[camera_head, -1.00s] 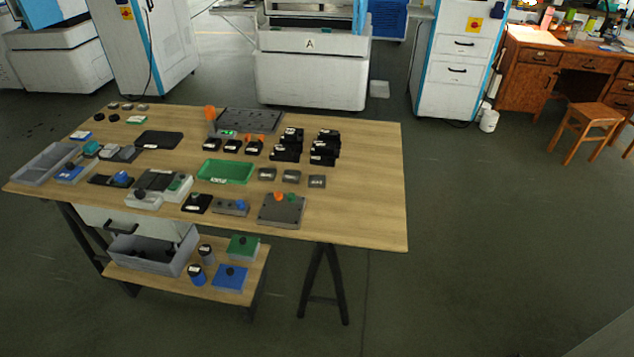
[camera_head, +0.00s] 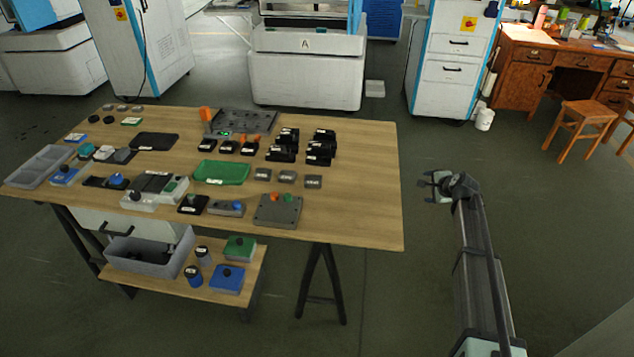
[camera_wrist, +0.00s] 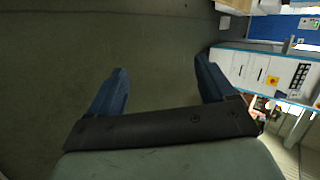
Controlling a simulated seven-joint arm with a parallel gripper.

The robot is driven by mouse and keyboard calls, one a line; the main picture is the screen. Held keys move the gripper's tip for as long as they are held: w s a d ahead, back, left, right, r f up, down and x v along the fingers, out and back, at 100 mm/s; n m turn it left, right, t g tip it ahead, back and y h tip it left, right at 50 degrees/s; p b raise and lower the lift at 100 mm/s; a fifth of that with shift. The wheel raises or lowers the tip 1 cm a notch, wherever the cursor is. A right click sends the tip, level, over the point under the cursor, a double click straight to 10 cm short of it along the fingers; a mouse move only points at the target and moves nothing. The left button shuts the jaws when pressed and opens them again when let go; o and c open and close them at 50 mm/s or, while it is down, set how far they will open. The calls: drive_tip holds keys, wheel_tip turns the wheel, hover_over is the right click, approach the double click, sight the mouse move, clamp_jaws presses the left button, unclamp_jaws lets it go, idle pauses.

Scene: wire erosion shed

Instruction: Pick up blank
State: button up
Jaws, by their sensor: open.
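Three small grey blocks stand in a row right of the middle of the wooden table in the head view: a left block (camera_head: 263,174), a middle block (camera_head: 287,176) and a right block (camera_head: 313,181). They look like blanks, but their labels are too small to read. My gripper (camera_head: 424,184) is open and empty, out past the table's right edge and well apart from the blocks. In the wrist view its two blue fingers (camera_wrist: 160,75) are spread with only floor between them; no block shows there.
The table (camera_head: 360,210) also bears a green tray (camera_head: 222,172), black holders (camera_head: 320,150), a grey plate with knobs (camera_head: 278,210) and a grey bin (camera_head: 40,166). A lower shelf (camera_head: 215,292) holds boxes.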

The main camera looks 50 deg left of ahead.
drive_tip(key=s+a+r, duration=0.2)
drive_tip(key=a, duration=0.3)
drive_tip(key=s+a+r+g, duration=0.1)
drive_tip(key=s+a+r, duration=0.2)
drive_tip(key=a, duration=0.2)
drive_tip(key=s+a+r+g, duration=0.1)
drive_tip(key=s+a+r, duration=0.1)
drive_tip(key=a, duration=0.3)
drive_tip(key=shift+s+a+r, duration=0.15)
drive_tip(key=shift+r, duration=0.3)
drive_tip(key=s+a+r+m+g+h, duration=0.1)
drive_tip(key=s+a+r+h, duration=0.2)
drive_tip(key=s, duration=0.5)
drive_tip(key=s+a+r+g+h, duration=0.1)
drive_tip(key=s+a+r+h, duration=0.15)
drive_tip(key=s+a, duration=0.4)
drive_tip(key=s+a+r+m+h, duration=0.1)
drive_tip(key=s+a+h, duration=0.15)
drive_tip(key=s, duration=0.65)
hover_over(313, 179)
drive_tip(key=shift+h, duration=0.3)
drive_tip(key=f, duration=0.8)
drive_tip(key=shift+s+a, duration=0.25)
drive_tip(key=shift+s, duration=0.1)
drive_tip(key=shift+w+d+f, duration=0.15)
drive_tip(key=shift+w+f, duration=0.05)
drive_tip(key=shift+f, duration=1.1)
drive_tip(key=shift+w+d+f, duration=0.15)
drive_tip(key=shift+f, duration=1.15)
drive_tip(key=shift+c, duration=0.5)
